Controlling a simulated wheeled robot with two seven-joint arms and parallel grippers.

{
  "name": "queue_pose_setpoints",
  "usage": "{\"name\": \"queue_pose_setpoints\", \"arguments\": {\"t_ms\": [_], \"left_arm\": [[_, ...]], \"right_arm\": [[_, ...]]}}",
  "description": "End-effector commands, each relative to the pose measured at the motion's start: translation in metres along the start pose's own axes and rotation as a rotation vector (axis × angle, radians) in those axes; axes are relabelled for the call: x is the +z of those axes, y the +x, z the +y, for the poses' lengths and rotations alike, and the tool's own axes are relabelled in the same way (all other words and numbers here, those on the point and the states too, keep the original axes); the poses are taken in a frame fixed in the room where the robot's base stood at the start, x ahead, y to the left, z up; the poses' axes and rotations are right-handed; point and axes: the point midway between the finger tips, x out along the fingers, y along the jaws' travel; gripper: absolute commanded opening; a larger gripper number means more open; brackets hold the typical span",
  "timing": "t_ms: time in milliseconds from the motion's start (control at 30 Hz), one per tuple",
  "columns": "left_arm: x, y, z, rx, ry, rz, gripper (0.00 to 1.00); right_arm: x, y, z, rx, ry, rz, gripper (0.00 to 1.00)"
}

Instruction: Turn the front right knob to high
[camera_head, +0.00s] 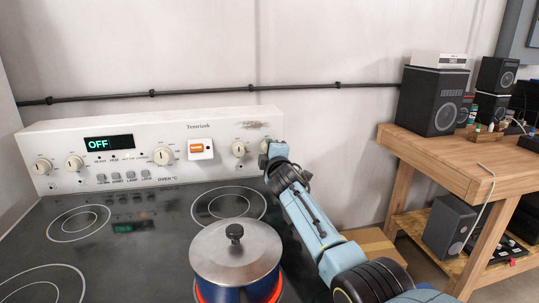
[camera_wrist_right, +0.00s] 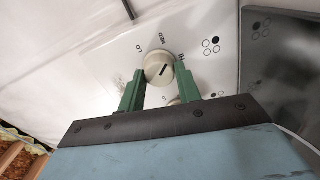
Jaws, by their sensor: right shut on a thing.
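The stove's control panel (camera_head: 65,141) stands at the back of the cooktop. My right gripper (camera_head: 266,151) is at the rightmost knob (camera_head: 264,146), which it mostly hides in the head view. In the right wrist view, the green fingers of my right gripper (camera_wrist_right: 159,72) are shut on either side of the round cream knob (camera_wrist_right: 158,66). Marks LO, MED and HI (camera_wrist_right: 181,55) ring this knob, and its dark pointer line slants toward HI. A second knob (camera_head: 238,149) sits just left of it. My left gripper is out of view.
A lidded blue pot (camera_head: 236,253) stands on the front right burner, which glows red around its base. The other burners are bare. The display (camera_head: 108,143) reads OFF. A wooden table (camera_head: 440,155) with speakers stands at right.

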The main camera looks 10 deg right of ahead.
Motion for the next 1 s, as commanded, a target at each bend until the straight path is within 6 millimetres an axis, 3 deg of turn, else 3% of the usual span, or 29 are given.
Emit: {"name": "queue_pose_setpoints", "arguments": {"t_ms": [600, 1000], "left_arm": [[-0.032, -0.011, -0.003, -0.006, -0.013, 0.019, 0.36], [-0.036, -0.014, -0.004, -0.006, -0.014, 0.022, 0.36]], "right_arm": [[0.000, 0.000, -0.001, -0.003, 0.552, 0.000, 0.11], [0.000, 0.000, 0.000, -0.003, 0.739, -0.001, 0.11]]}}
